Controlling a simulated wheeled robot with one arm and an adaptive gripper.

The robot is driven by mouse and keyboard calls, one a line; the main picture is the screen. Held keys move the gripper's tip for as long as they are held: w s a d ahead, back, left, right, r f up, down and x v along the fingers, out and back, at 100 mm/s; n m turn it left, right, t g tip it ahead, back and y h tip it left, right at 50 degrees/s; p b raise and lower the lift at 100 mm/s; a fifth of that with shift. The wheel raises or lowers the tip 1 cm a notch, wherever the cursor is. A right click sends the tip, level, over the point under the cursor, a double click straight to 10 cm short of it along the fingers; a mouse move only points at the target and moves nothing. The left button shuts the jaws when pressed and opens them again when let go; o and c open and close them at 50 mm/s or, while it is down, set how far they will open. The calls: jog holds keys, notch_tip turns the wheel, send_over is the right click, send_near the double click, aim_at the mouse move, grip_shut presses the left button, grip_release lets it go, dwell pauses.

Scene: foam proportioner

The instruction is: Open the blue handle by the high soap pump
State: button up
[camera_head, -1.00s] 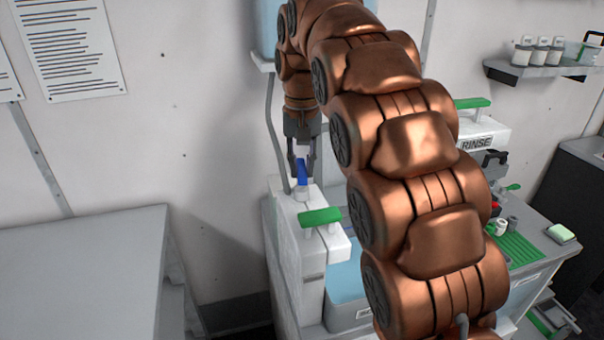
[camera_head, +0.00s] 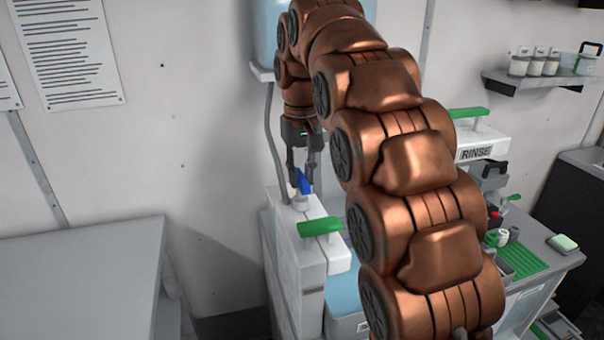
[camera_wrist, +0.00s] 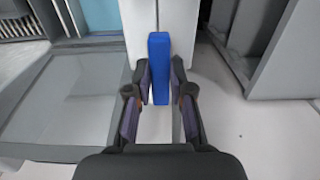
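The blue handle (camera_head: 304,182) sits on top of the white dispenser (camera_head: 311,255), at its back end near the wall. My gripper (camera_head: 302,170) points down over it, with a finger on either side. In the wrist view the blue handle (camera_wrist: 159,68) stands between the two fingertips of my gripper (camera_wrist: 161,75). The fingers are apart, with a visible gap to the right of the handle; I cannot tell whether the left finger touches it. The soap container (camera_head: 267,35) above is partly hidden by my arm.
A green handle (camera_head: 320,226) sits on the same dispenser, nearer to me. The RINSE unit (camera_head: 482,146) with another green handle (camera_head: 468,113) stands to the right, beyond my arm. A grey hose (camera_head: 271,145) runs beside my gripper. A grey table (camera_head: 85,270) fills the lower left.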

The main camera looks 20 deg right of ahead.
jog(key=o, duration=0.4)
jog(key=shift+o, duration=0.2)
